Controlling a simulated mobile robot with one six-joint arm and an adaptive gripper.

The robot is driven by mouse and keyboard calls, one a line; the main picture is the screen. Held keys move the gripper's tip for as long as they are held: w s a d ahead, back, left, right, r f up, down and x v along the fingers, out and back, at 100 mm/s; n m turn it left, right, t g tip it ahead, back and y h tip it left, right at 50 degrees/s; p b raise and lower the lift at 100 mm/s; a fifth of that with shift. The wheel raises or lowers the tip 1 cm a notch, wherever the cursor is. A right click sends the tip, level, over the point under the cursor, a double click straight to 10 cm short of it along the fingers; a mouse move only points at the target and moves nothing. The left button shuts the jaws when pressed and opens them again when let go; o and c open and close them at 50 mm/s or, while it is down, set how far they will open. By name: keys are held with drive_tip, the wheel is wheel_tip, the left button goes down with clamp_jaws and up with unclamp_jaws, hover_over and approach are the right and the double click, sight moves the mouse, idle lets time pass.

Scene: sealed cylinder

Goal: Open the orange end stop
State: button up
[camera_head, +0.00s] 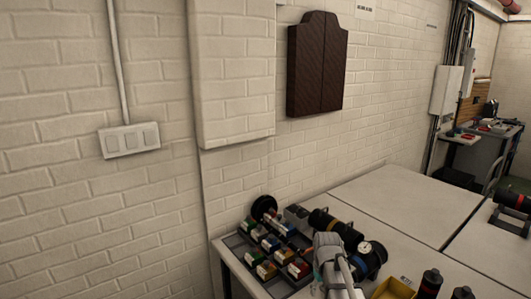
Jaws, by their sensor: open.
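A dark cylinder (349,235) with a yellow-orange band lies on the near table, with a dark round end carrying a white-faced gauge (367,248) at its right. I cannot make out a distinct orange end stop, or whether one is open or shut. My light grey arm (329,254) reaches up from the bottom edge and covers part of the cylinder. My gripper's fingers do not show, so I cannot see whether they touch anything.
A dark tray (237,251) of several coloured parts stands left of the cylinder, with a black wheel-like disc (264,206) behind. A yellow bin (393,289) and dark bottles (430,283) stand at the front right. The tabletop (408,199) behind is clear. The wall borders the table.

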drive_tip(key=s+a+m, duration=0.1)
drive_tip(key=s+m, duration=0.2)
drive_tip(key=s, duration=0.9)
drive_tip(key=shift+s+m, duration=0.25)
drive_tip(key=shift+m, duration=0.05)
drive_tip(key=shift+a, duration=0.1)
